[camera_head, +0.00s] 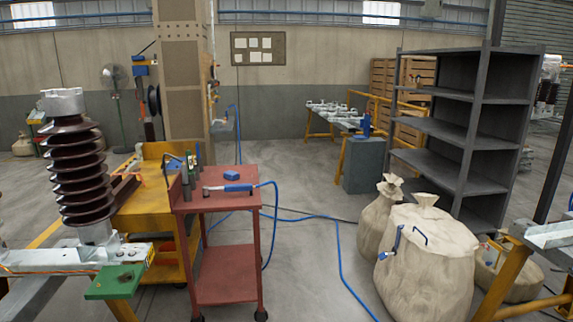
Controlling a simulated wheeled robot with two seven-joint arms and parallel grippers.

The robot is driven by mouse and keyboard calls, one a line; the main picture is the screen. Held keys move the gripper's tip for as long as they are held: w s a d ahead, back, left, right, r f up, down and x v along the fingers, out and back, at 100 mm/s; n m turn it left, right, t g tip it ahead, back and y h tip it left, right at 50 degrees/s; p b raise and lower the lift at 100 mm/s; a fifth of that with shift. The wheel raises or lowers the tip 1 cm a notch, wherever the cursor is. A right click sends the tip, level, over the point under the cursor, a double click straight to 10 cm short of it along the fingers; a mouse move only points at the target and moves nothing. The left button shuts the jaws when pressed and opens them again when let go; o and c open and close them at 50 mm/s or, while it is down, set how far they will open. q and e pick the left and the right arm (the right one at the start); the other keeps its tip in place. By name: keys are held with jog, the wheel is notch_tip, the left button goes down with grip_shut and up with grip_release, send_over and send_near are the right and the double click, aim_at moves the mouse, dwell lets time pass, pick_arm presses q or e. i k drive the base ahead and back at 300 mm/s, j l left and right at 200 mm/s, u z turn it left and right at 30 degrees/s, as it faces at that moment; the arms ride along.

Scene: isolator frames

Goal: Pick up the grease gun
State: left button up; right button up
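A tool with a silver front and a blue body (235,188), which looks like the grease gun, lies on the top shelf of the red cart (228,206). A blue hose (276,200) runs from its right end over the cart's edge and down to the floor. Its silver end points left. The tool is small in the view, so its fine shape is hard to tell. Neither of my grippers is in view.
A small blue block (231,176) and upright dark cylinders (185,182) share the cart top. A yellow cart (150,208) and a brown insulator (82,175) stand left. Tied sacks (428,270) and a dark shelf (440,130) stand right. Blue hose crosses the clear floor between.

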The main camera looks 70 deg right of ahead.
aim_at(189, 156)
jog(key=i+l+z, duration=0.1)
jog(key=l+z, duration=0.15)
jog(key=z, duration=0.15)
jog(key=i+l+z, duration=0.1)
jog(key=z, duration=0.3)
jog(key=i+l+z, duration=0.15)
jog(key=z, duration=0.25)
jog(key=i+l+z, duration=0.2)
jog(key=z, duration=0.25)
